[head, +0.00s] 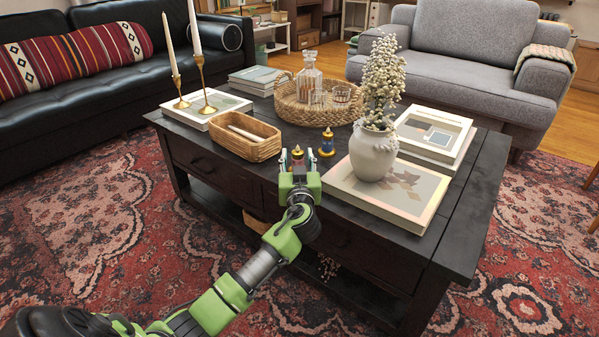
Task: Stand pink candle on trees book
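My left gripper (297,157) is at the near edge of the dark coffee table, its two fingers apart. A small candle-like piece with a gold top and reddish body (297,151) shows between or just beyond the fingertips, with gaps at its sides; its lower part is hidden. I cannot tell whether it is the pink candle. A similar blue piece with a gold top (327,144) stands just right of it. No cover is readable, so I cannot tell which book is the trees book. Two dark reddish tips at the right picture edge may be my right gripper.
The coffee table (455,235) holds a wooden tray (262,151), a wicker tray (285,108) with decanter and glasses, and a white flower vase (373,154) on a large book (400,213). Other books (436,133) lie behind right; candlesticks stand on books (192,118) at left.

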